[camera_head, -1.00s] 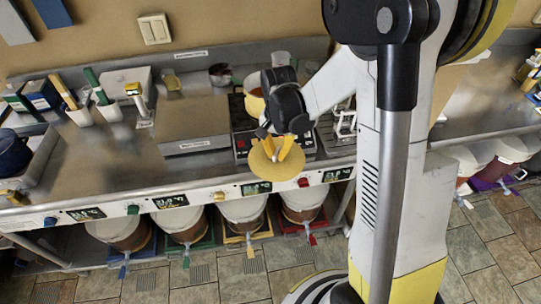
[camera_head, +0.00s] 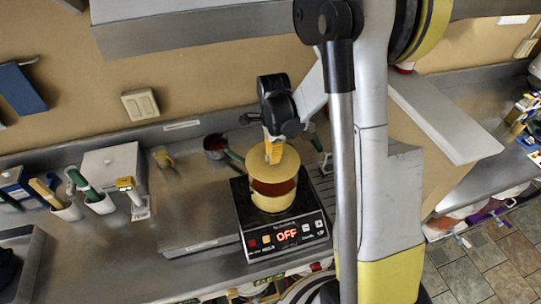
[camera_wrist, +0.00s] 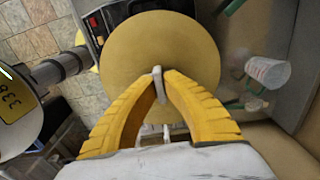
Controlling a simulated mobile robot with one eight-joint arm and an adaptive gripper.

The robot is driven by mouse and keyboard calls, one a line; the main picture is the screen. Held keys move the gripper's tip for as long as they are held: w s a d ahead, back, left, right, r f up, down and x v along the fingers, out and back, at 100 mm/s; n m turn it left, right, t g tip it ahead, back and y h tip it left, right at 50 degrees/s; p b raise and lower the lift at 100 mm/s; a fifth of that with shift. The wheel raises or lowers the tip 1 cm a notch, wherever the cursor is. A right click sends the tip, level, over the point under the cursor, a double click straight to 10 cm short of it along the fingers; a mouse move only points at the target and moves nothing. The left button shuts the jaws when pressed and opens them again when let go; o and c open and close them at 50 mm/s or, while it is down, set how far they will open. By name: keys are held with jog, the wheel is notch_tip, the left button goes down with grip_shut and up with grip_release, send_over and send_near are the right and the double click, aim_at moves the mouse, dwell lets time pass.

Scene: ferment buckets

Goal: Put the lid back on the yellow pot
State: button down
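The round yellow lid (camera_wrist: 160,40) fills the upper middle of the wrist view, and its small handle stands between the fingertips. My gripper (camera_wrist: 158,78) has its yellow fingers closed on that handle. In the head view my gripper (camera_head: 273,158) holds the lid (camera_head: 291,162) level over the yellow pot (camera_head: 273,202). The pot has a dark red-brown band and stands upright on a black cooker (camera_head: 284,236) whose display reads OFF. The lid looks at or very close to the rim; I cannot tell whether it rests fully. The lid hides the pot's mouth.
A small saucepan (camera_head: 215,146) with a green handle lies behind the pot. White holders (camera_head: 101,204) with coloured handles stand to the left on the steel counter (camera_head: 110,260). A metal shelf (camera_head: 200,25) runs above. A translucent cup (camera_wrist: 267,72) shows in the wrist view.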

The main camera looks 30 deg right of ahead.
jog(key=shift+s+f+b, duration=0.4)
jog(key=shift+f, duration=0.2)
jog(key=shift+w+f+b, duration=0.15)
jog(key=shift+f+b, duration=1.65)
jog(key=shift+f, duration=0.75)
jog(key=shift+b, duration=0.5)
jog(key=shift+f+b, duration=0.15)
jog(key=shift+b, duration=0.45)
jog(key=c, duration=1)
grip_release()
